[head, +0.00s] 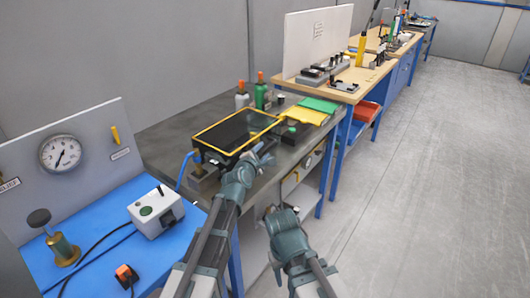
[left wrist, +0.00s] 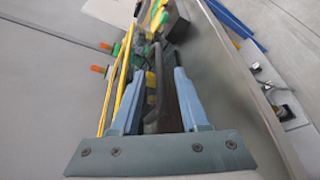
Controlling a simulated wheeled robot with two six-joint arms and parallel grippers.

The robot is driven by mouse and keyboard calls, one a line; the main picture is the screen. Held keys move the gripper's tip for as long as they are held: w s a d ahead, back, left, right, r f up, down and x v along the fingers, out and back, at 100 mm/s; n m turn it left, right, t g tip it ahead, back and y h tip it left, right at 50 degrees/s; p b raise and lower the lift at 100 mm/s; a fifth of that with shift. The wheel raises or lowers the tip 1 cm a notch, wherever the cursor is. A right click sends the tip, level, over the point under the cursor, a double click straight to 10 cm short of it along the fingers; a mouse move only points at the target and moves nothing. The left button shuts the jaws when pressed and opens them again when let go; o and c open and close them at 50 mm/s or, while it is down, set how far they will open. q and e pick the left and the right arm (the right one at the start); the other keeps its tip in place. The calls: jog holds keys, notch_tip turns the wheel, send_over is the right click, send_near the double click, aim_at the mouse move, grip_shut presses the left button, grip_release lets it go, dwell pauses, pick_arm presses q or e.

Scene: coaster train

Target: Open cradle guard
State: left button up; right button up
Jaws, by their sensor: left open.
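The cradle guard (head: 238,131), a yellow-framed dark panel, lies nearly flat over a dark cradle on the grey bench. Its yellow frame also shows in the left wrist view (left wrist: 117,78), left of the fingers. My left gripper (head: 262,154) is open at the guard's front right side. In the left wrist view, its two blue-grey fingers (left wrist: 157,98) stand apart, with a dark curved bar (left wrist: 155,88) between them. I cannot tell whether they touch the bar. My right gripper (head: 281,216) is low in front of the bench; its fingertips cannot be made out.
White and green bottles with orange caps (head: 260,92) stand behind the guard. Yellow and green cloths (head: 305,115) lie to its right. A blue bench at left holds a gauge panel (head: 62,152) and a white control box (head: 155,211). Floor at right is clear.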

aim_at(265, 149)
pick_arm(q)
jog(key=shift+x, duration=1.65)
jog(key=shift+c, duration=0.3)
grip_shut()
